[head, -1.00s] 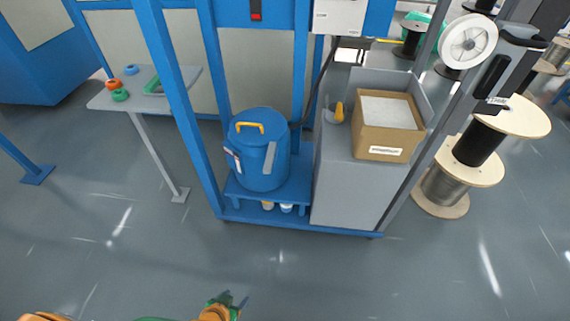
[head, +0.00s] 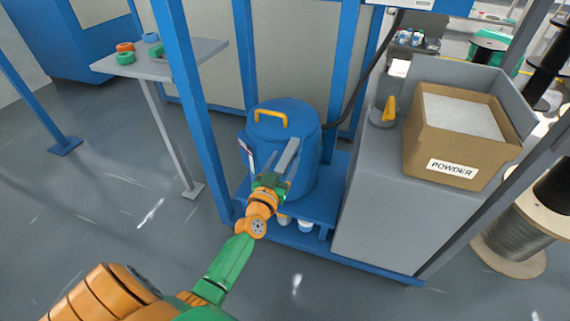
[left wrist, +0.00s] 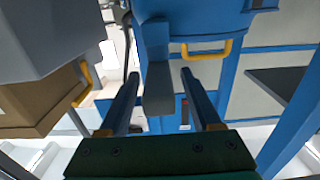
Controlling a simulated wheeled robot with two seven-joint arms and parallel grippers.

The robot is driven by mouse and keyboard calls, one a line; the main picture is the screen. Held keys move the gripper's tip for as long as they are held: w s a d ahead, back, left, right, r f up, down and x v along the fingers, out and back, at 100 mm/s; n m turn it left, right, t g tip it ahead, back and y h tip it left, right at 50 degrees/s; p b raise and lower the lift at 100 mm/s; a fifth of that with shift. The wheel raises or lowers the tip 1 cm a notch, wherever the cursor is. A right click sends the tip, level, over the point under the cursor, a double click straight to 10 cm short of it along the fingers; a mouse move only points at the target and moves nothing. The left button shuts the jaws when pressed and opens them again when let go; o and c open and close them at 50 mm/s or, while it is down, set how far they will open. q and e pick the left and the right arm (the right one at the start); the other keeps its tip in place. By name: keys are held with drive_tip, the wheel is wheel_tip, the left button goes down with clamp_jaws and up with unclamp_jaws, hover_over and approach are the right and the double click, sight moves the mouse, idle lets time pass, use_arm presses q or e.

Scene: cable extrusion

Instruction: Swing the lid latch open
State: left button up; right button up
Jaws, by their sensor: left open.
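The blue lidded drum (head: 310,150) has a yellow handle (head: 271,115) on its lid and a grey lid latch (head: 288,154) on its front, slanting down. My left gripper (head: 277,168) is at the drum's front, at the lower part of the latch. In the left wrist view, which is upside down, the grey latch (left wrist: 157,50) lies between the two open fingers (left wrist: 160,75), with a gap visible on both sides. The yellow handle also shows there (left wrist: 206,52). My right gripper is not in view.
The drum stands on a blue shelf (head: 336,178) between a blue post (head: 190,95) and a grey cabinet (head: 375,205). A cardboard powder box (head: 450,150) and a yellow-handled scoop (head: 386,112) sit on the cabinet. The floor in front is clear.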

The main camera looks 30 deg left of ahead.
use_arm(q)
clamp_jaws()
idle(0.5)
idle(0.8)
